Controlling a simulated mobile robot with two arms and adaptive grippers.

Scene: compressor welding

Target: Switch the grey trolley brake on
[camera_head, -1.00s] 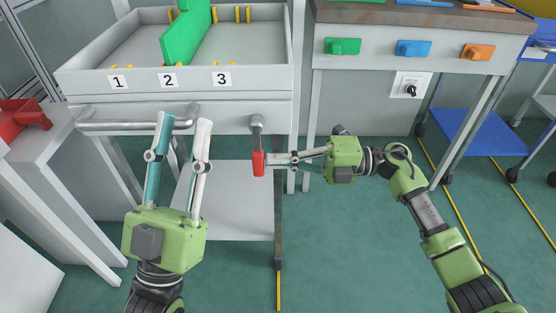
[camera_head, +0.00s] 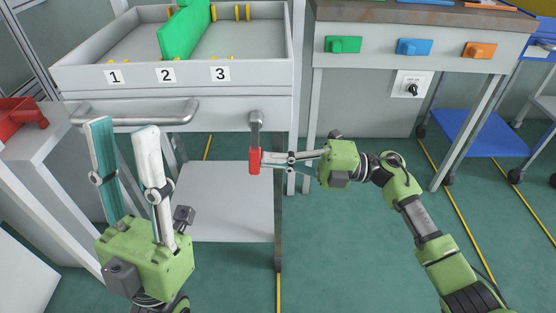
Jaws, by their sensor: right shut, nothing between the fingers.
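The grey trolley (camera_head: 180,112) stands in front of me, with numbers 1, 2 and 3 on its tray edge. Its brake lever, with a red grip (camera_head: 254,160), hangs down from a grey arm at the front right. My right gripper (camera_head: 264,158) is shut and empty, its tips at the right side of the red grip and seemingly touching it. My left gripper (camera_head: 124,134) is open and empty, below and in front of the trolley's grey push handle (camera_head: 140,113).
A green part (camera_head: 184,35) stands in the trolley tray. To the right is a bench with green (camera_head: 343,45), blue (camera_head: 413,47) and orange (camera_head: 478,50) handles and a rotary switch (camera_head: 411,90). A blue cart (camera_head: 482,130) stands farther right. A red object (camera_head: 22,112) lies at left.

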